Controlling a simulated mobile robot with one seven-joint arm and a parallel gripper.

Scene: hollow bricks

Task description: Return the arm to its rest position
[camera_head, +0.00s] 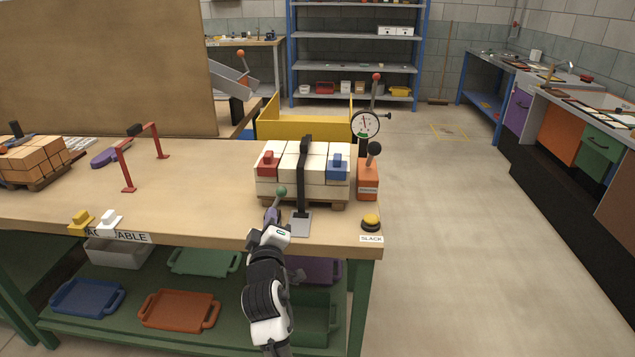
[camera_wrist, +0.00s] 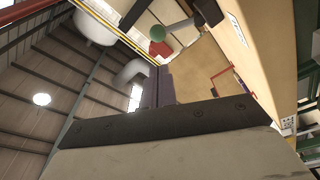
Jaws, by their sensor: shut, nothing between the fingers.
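My arm reaches up from the bottom of the head view to the table's front edge. My gripper (camera_head: 271,214) is shut and empty, just below and left of the green knob (camera_head: 281,191) of a lever. I cannot tell whether the fingertips touch the lever. A black strap (camera_head: 303,170) runs over a stack of white hollow bricks (camera_head: 292,178) on a small pallet, down to a grey metal base (camera_head: 299,223).
On the table (camera_head: 200,200), an orange box with a lever (camera_head: 368,180), a dial gauge (camera_head: 365,124) and a yellow button (camera_head: 371,222) stand right of the stack. A red frame (camera_head: 125,165) and orange bricks (camera_head: 35,160) are left. Trays fill the shelf below. The right floor is clear.

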